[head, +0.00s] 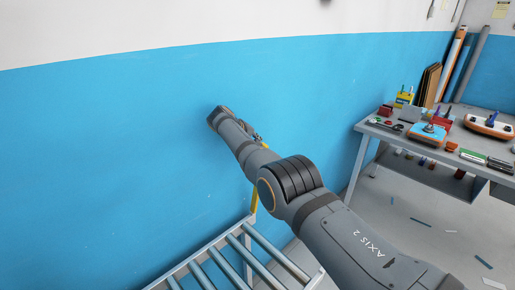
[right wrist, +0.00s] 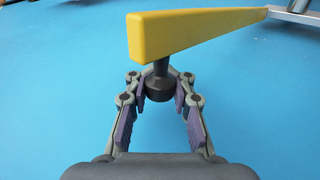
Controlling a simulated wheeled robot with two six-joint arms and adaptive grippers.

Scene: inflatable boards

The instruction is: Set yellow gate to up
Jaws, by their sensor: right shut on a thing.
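The yellow gate (head: 254,199) is a bar that rises steeply from the far end of the roller conveyor in the head view. Its middle is hidden behind my right arm, and a bit of yellow shows above the arm. In the right wrist view the gate (right wrist: 190,34) crosses the top, its near end above my gripper and its far end at a metal frame. A dark round knob (right wrist: 159,87) hangs from the near end. My right gripper (right wrist: 160,88) is shut on this knob. My left gripper is out of view.
The roller conveyor (head: 247,228) stands at the bottom of the head view, close to the blue wall (head: 110,140). A grey workbench (head: 366,128) with tools, boxes and small inflatable boards stands at the right. Scraps lie on the floor below it.

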